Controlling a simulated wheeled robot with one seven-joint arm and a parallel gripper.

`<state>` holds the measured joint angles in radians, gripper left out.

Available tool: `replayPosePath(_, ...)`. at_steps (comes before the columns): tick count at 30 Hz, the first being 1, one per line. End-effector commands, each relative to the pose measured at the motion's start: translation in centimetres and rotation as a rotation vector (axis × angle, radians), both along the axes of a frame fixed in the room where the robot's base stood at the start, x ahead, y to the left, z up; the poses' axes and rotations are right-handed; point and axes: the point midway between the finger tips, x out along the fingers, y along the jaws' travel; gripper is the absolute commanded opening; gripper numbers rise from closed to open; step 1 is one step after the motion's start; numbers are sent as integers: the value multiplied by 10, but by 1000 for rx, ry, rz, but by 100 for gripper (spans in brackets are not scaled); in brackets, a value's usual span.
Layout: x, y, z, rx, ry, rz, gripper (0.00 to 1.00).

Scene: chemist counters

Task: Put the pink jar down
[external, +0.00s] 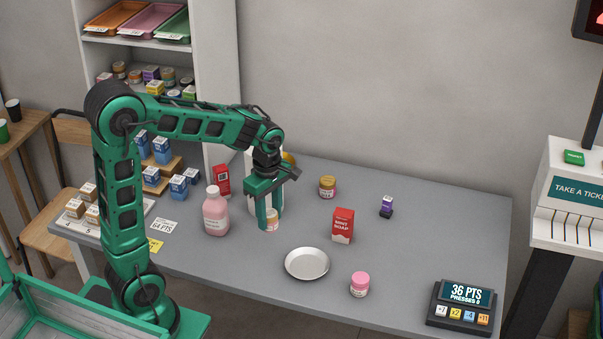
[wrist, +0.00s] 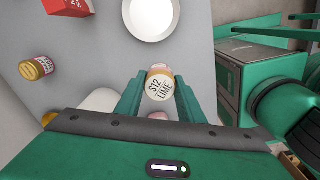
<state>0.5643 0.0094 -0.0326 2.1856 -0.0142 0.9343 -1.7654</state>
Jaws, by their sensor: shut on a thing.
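My gripper (external: 270,218) is above the grey counter, pointing down, with its fingers shut on a small jar (external: 271,222). In the wrist view the jar (wrist: 160,83) sits between both fingers, with a cream label reading "S12 LIME" and an orange-tan edge. Whether it touches the counter I cannot tell. A jar with a pink lid and pink body (external: 360,286) stands upright on the counter at the front, apart from my gripper.
A pink bottle (external: 215,213) stands close left of my gripper. A points display (external: 460,304) is at front right. The counter's right part is mostly clear.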

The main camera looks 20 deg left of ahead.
Motion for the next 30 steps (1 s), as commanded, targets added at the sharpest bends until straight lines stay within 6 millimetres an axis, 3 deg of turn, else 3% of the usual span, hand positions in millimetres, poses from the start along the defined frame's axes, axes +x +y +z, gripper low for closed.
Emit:
replayPosePath(15, -5, -94, -57, 2, 1, -1, 11)
replayPosePath(23, -5, -108, -68, 0, 1, 2, 11)
replayPosePath(30, -6, -107, -98, 2, 2, 0, 11)
